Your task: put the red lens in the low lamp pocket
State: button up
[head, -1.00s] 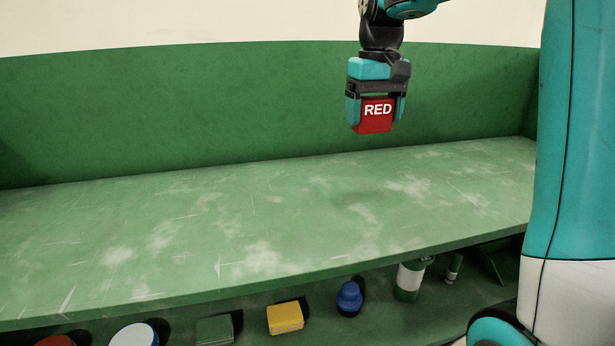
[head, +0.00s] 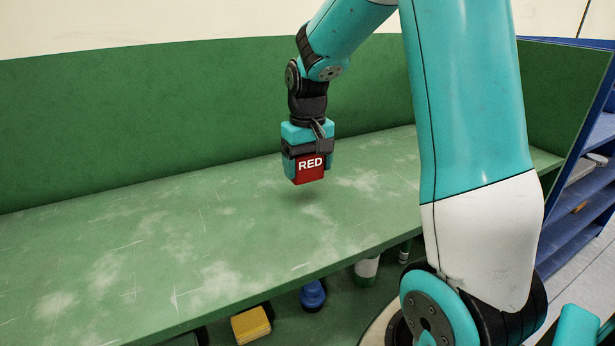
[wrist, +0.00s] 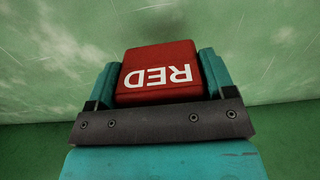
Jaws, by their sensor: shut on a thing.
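A red block lettered RED (head: 310,172), which looks like the red lens, is held in my gripper (head: 308,168). My gripper is shut on it, with one teal finger on each side. The block hangs above the green bench top, with a gap and a soft shadow below. In the wrist view the red block (wrist: 158,70) sits between the fingers, its lettering upside down. No low lamp pocket can be made out in these views.
The scuffed green bench top (head: 215,235) is clear. On the shelf under it are a yellow block (head: 251,325), a blue knobbed piece (head: 312,295) and a white-and-green cylinder (head: 366,269). A blue shelf rack (head: 580,195) stands at the right, beyond my arm.

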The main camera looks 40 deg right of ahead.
aim_at(307, 183)
jog(key=shift+f+p, duration=0.55)
jog(key=shift+f, duration=1.7)
jog(key=shift+f, duration=0.1)
jog(key=o, duration=0.5)
jog(key=shift+f, duration=0.1)
jog(key=o, duration=0.4)
